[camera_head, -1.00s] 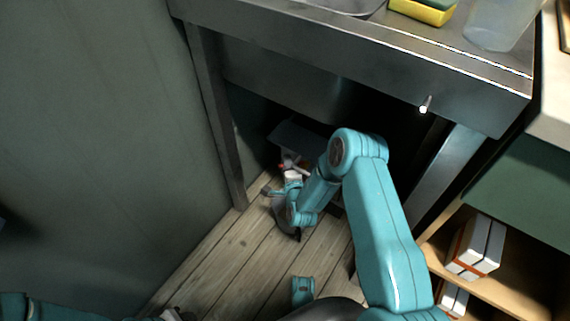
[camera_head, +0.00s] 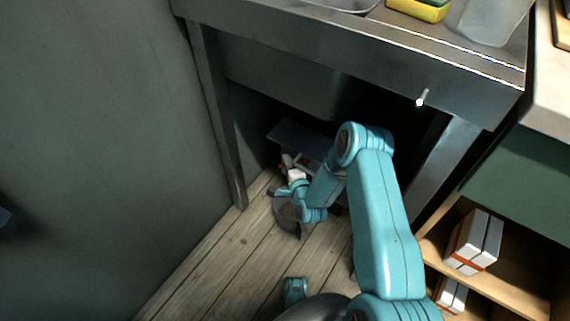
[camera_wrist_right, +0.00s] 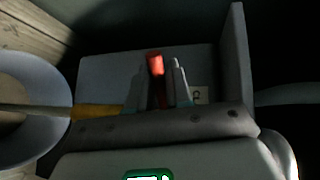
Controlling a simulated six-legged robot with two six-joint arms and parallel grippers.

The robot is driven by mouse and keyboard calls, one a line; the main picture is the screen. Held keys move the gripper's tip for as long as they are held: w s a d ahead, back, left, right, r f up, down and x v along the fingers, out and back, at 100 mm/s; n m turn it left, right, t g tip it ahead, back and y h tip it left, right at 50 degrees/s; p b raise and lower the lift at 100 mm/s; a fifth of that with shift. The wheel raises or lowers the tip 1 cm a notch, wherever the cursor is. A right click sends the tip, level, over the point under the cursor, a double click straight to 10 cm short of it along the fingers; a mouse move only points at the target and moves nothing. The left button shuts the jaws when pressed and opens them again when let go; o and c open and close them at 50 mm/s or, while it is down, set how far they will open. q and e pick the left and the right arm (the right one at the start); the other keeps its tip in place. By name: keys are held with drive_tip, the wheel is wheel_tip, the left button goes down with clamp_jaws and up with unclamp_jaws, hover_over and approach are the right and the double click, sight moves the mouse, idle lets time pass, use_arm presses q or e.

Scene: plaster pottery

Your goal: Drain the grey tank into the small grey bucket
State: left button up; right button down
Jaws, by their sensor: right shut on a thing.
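The grey tank (camera_head: 300,138) stands in shadow under the metal counter; its box-like side also shows in the right wrist view (camera_wrist_right: 105,75). My right gripper (camera_head: 288,167) reaches down in front of it. In the right wrist view, my right gripper's fingers (camera_wrist_right: 159,82) are shut on a small red handle (camera_wrist_right: 156,64) by the tank. The small grey bucket (camera_head: 285,214) is on the floor below the gripper, partly hidden by my arm. Its round rim shows at the left of the right wrist view (camera_wrist_right: 62,125), with a rod and yellow part across it. Any liquid is unclear. My left gripper is out of view.
The metal counter (camera_head: 330,62) overhangs my right arm, with a leg (camera_head: 222,140) on the left. A wooden shelf (camera_head: 520,265) with white boxes (camera_head: 474,241) stands at the right. Plank floor (camera_head: 225,260) is clear at the front left.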

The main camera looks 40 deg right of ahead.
drive_tip(key=c, duration=1.2)
unclamp_jaws()
drive_tip(key=shift+c, duration=0.2)
drive_tip(key=shift+a+f, duration=0.1)
drive_tip(key=shift+a, duration=0.05)
